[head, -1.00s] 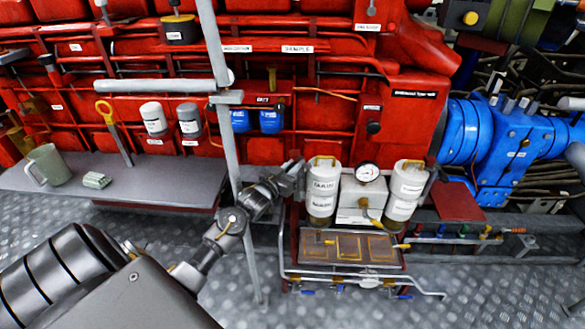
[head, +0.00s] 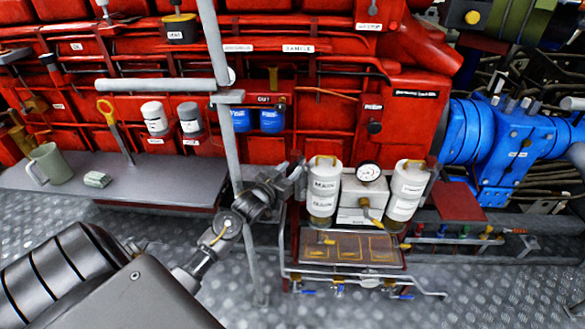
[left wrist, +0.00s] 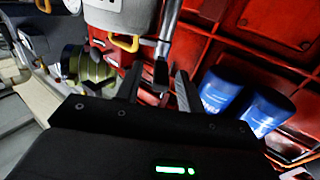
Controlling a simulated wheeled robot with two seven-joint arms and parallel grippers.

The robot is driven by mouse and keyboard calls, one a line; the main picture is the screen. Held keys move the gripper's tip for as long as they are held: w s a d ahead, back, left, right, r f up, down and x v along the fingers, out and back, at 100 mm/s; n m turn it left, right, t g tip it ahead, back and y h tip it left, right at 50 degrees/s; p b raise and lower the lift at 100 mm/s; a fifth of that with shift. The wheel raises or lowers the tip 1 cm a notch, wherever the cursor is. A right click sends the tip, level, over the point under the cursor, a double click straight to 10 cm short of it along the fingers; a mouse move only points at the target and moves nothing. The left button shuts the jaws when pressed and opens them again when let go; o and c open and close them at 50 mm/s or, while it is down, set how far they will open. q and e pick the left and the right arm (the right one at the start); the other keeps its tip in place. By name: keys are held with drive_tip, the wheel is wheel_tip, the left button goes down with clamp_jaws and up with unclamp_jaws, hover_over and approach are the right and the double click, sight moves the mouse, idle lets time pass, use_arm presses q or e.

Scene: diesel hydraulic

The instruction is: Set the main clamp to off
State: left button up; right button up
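A white canister (head: 324,185) with a printed label that seems to read MAIN and a yellow handle on top stands left of a gauge box. Its lower part has a second label. My left gripper (head: 291,173) is just left of the canister's upper part. In the left wrist view my left gripper (left wrist: 158,88) has its two dark fingers apart. A grey bar with a dark end (left wrist: 162,70) shows between them; I cannot tell whether the fingers touch it. A white body with a yellow handle (left wrist: 124,42) is beyond. Which part is the main clamp is unclear. My right gripper is out of view.
A white box with a round gauge (head: 368,173) and a second white canister (head: 405,190) stand to the right. A grey pole (head: 222,130) rises left of my gripper. Blue filters (head: 271,121) sit on the red engine behind. A grey bench holds a mug (head: 50,164).

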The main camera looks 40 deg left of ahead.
use_arm(q)
drive_tip(key=s, duration=0.9)
drive_tip(key=shift+d, duration=0.2)
